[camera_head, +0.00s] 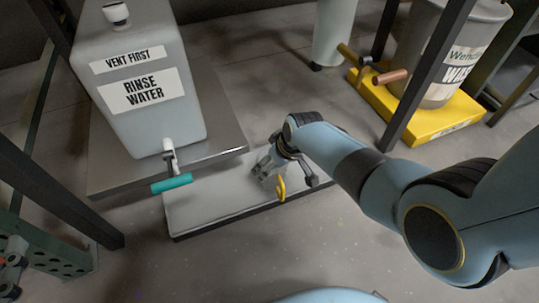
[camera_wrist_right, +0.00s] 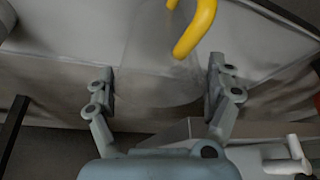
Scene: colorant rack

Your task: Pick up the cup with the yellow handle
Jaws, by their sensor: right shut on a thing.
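The cup with the yellow handle (camera_head: 281,188) is at the low pale tray (camera_head: 200,208); mostly its handle shows in the head view. In the right wrist view the clear cup (camera_wrist_right: 158,50) is between the two fingers, with its yellow handle (camera_wrist_right: 195,28) at the top. My right gripper (camera_head: 268,168) reaches in from the right and is shut on the cup body; it also shows in the right wrist view (camera_wrist_right: 162,88). I cannot tell whether the cup touches the tray. My left gripper is not clearly seen.
A rinse water container (camera_head: 145,120) with a teal-handled tap (camera_head: 172,184) stands on a shelf (camera_head: 215,142) left of the gripper. A grey drum (camera_head: 470,45) sits on a yellow base (camera_head: 440,118) at upper right. Dark rack posts flank the area. Front floor is clear.

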